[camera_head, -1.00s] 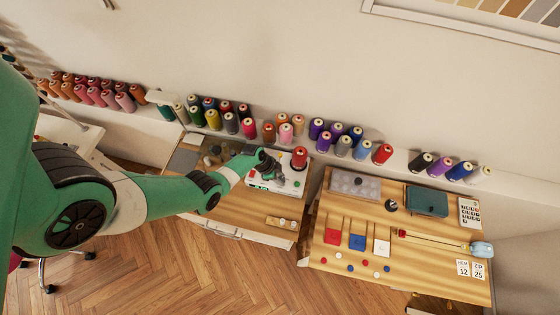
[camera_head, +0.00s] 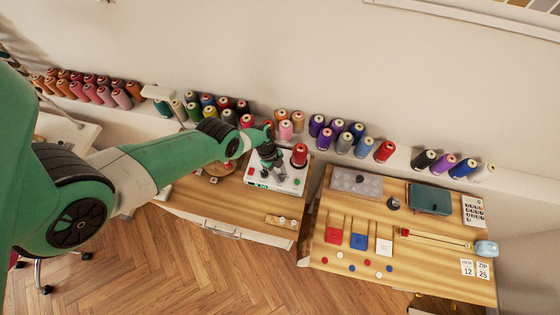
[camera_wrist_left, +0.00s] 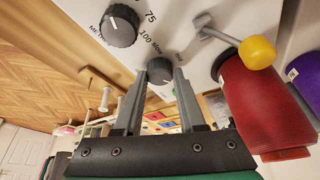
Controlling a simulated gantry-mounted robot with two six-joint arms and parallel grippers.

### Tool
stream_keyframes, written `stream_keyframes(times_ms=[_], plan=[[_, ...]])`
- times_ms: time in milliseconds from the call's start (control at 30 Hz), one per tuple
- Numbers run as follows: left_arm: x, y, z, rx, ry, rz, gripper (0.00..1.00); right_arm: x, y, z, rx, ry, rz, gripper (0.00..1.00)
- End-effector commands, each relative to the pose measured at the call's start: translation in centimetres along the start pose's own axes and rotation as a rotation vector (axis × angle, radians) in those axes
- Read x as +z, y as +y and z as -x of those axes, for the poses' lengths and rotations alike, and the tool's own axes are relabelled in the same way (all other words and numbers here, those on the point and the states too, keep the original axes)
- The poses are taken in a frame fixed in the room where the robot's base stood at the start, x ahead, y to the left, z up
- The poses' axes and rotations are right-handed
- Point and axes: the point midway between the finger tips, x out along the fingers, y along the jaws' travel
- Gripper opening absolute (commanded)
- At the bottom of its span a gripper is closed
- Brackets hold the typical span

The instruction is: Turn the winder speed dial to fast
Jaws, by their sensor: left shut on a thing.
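The winder (camera_head: 288,186) is a white box at the back right of the left wooden table. My left gripper (camera_head: 278,179) is over its top. In the left wrist view, the dark grey winder speed dial (camera_wrist_left: 158,66) sits between the tips of my left gripper (camera_wrist_left: 160,76), which is shut on it. The word "slow" is printed beside the dial. Its pointer mark and the fast label cannot be made out. A larger dial (camera_wrist_left: 118,25) with a white mark and the numbers 75 and 100 is beside it. My right gripper is not in view.
A yellow-knobbed lever (camera_wrist_left: 257,52) and a red thread cone (camera_wrist_left: 265,105) stand close to the fingers. The red cone (camera_head: 299,156) also shows in the head view. A shelf of thread cones (camera_head: 285,130) runs behind. The right table (camera_head: 400,260) holds sewing items.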

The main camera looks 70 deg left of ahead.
Motion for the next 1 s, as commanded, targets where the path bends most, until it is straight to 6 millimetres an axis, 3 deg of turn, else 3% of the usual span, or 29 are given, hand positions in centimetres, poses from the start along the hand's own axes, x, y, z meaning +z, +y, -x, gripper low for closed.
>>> stream_keyframes(times_ms=[500,533,667,1000], plan=[[0.19,-0.03,-0.12,0.003,-0.006,-0.021,0.0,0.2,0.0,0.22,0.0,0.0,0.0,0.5],[0.19,-0.02,-0.11,0.003,-0.006,-0.021,0.45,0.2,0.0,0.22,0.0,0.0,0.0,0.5],[0.13,-0.02,-0.08,0.004,-0.004,-0.02,0.68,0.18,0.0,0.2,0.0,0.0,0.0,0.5],[-0.06,-0.05,0.23,0.005,-0.002,-0.02,0.69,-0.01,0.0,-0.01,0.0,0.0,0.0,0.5]])
